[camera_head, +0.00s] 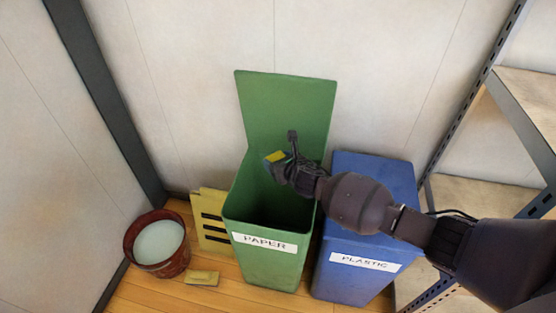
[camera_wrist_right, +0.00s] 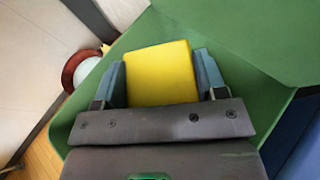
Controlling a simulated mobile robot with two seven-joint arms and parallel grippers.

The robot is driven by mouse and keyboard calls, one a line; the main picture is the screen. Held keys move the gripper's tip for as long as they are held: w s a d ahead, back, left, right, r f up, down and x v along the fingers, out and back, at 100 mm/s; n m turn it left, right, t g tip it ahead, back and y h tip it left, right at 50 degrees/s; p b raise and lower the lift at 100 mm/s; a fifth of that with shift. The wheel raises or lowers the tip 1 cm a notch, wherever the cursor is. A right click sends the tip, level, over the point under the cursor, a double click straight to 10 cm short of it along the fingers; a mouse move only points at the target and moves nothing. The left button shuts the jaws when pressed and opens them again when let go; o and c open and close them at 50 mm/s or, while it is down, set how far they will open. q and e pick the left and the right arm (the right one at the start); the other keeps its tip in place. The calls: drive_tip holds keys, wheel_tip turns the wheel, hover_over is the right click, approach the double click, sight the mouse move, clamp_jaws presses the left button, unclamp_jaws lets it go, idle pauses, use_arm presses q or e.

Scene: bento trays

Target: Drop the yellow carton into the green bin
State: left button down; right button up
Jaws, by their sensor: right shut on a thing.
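The green bin (camera_head: 262,262) stands on the floor with a PAPER label and its lid up against the wall. My right gripper (camera_head: 275,158) is over the bin's opening, shut on the yellow carton (camera_head: 276,156). In the right wrist view the carton (camera_wrist_right: 160,74) sits between the two fingers of the gripper (camera_wrist_right: 160,78), with the green bin's walls (camera_wrist_right: 90,110) around and below it. Part of the carton is hidden by the fingers. My left gripper is not in view.
A blue PLASTIC bin (camera_head: 352,280) with its lid down stands right of the green bin. A red-brown bucket (camera_head: 160,268), a yellow panel with dark slots (camera_head: 212,212) and a small flat yellowish item (camera_head: 202,278) are on the left. A metal shelf (camera_head: 528,95) stands at the right.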

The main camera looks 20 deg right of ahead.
drive_tip(key=o, duration=0.9)
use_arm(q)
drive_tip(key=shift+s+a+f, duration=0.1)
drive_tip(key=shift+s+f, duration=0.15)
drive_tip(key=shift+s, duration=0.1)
use_arm(e)
drive_tip(key=shift+o, duration=0.4)
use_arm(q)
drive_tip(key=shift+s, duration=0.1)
use_arm(e)
drive_tip(key=shift+s+r, duration=0.2)
use_arm(q)
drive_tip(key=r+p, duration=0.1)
drive_tip(key=p, duration=0.1)
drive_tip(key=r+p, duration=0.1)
drive_tip(key=p, duration=0.1)
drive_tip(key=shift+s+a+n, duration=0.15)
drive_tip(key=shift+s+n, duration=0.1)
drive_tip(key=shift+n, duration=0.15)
use_arm(e)
drive_tip(key=v, duration=1)
drive_tip(key=shift+s, duration=0.2)
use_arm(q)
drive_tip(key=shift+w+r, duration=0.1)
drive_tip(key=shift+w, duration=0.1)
